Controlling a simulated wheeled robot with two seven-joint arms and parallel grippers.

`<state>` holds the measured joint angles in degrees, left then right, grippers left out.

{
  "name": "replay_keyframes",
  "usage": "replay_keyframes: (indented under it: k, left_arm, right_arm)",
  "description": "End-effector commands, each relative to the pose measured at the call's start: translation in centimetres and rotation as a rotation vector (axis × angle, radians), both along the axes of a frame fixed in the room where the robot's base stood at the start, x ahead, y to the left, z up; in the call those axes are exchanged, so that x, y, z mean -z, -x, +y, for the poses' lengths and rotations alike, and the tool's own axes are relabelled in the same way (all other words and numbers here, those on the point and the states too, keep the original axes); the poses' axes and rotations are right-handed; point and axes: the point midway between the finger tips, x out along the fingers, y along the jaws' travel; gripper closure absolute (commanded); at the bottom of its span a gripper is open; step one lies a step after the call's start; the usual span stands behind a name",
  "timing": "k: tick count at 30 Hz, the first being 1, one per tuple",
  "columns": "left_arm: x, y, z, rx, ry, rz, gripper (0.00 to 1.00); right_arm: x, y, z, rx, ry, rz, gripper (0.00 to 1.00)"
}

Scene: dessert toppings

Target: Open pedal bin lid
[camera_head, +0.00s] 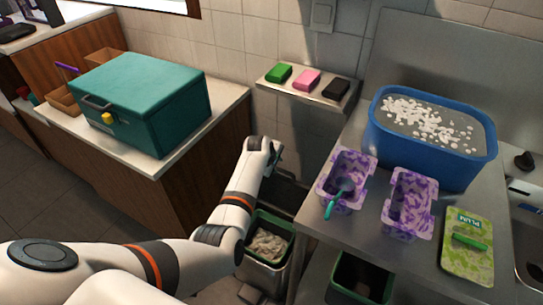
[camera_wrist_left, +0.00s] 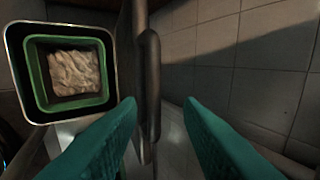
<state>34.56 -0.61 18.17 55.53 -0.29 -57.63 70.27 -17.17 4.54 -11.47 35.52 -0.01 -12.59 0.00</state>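The pedal bin (camera_head: 283,262) stands on the floor between the wooden counter and the steel table. Its inside is open to view, with a green inner rim and pale crumpled waste; the bin also shows at the left of the wrist view (camera_wrist_left: 105,70). Its dark lid (camera_head: 284,192) is raised behind the opening; in the wrist view the lid (camera_wrist_left: 139,65) appears nearly edge-on. My left gripper (camera_head: 277,157) is above the lid. In the wrist view its teal fingers (camera_wrist_left: 160,105) are apart, with the lid's edge between them in the picture; I cannot tell whether they touch. My right gripper is out of view.
A teal box (camera_head: 180,100) sits on the left counter. A wall shelf (camera_head: 305,88) holds three small blocks.

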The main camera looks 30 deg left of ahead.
Motion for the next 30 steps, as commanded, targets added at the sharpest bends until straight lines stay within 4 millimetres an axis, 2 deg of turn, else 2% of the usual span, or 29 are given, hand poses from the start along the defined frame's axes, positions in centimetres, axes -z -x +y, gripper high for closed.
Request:
replay_keyframes:
  k: [1,6,12,30]
  left_arm:
    - [-0.9,0.5,0.0,-0.001,-0.001,-0.002,0.67]
    - [-2.9,1.8,0.1,-0.001,-0.001,-0.002,0.67]
    - [-4.3,2.7,0.1,0.0,0.0,-0.001,0.67]
    - [-4.5,3.0,0.1,0.002,-0.002,0.0,0.67]
  right_arm:
    - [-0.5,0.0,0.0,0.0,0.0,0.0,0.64]
    - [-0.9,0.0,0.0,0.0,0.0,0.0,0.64]
    - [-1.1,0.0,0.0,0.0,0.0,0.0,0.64]
    - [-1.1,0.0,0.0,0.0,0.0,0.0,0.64]
